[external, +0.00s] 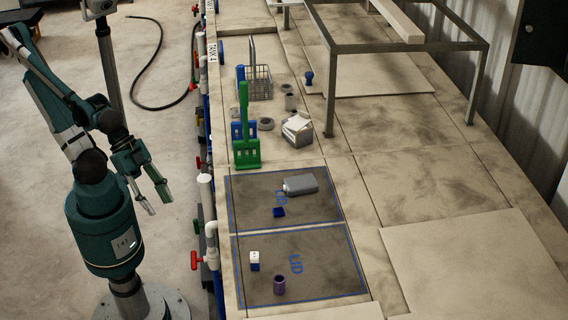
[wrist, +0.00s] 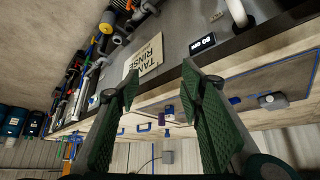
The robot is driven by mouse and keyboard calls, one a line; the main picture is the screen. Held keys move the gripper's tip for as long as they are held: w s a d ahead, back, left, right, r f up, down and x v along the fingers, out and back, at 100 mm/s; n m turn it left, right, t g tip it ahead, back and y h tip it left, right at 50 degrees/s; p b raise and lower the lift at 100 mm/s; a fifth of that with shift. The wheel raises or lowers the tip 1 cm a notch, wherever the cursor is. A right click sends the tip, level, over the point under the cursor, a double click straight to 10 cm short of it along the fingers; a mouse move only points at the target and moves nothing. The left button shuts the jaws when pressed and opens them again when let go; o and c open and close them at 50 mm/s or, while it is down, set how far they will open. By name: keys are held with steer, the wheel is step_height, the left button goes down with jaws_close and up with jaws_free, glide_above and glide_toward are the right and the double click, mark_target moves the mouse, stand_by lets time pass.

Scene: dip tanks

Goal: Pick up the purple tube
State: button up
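The purple tube (external: 279,285) is a short dark purple cylinder standing upright on the nearer lid panel in the external view, to the right of a small white and blue block. I cannot pick it out with certainty in the wrist view. My gripper (external: 158,202) hangs over the floor to the left of the bench, well apart from the tube. In the wrist view my gripper (wrist: 158,115) has its two green fingers spread wide with nothing between them.
The nearer lid panel (external: 330,285) also bears a white and blue block (external: 255,261). The farther panel holds a grey container (external: 301,184) and a dark blue block (external: 279,212). A green rack (external: 246,153) stands behind. Pipes and red valves line the bench's left edge.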

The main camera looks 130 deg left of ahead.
stand_by(0.3)
steer(key=w+r+m+g+p, duration=0.2)
steer(key=w+r+m, duration=0.35)
steer(key=w, duration=0.65)
steer(key=w+r+m+g+p, duration=0.25)
steer(key=w+r+m, duration=0.3)
steer(key=w, duration=0.65)
steer(key=m+g+p, duration=0.3)
steer(key=m+p, duration=0.2)
steer(key=m, duration=0.6)
glide_above(279, 284)
steer(key=a, duration=0.2)
step_height(279, 284, down, 10)
steer(key=shift+s+d, duration=0.2)
steer(key=shift+s, duration=0.25)
steer(key=shift+f, duration=0.1)
steer(key=shift+f, duration=1.15)
steer(key=shift+f, duration=0.15)
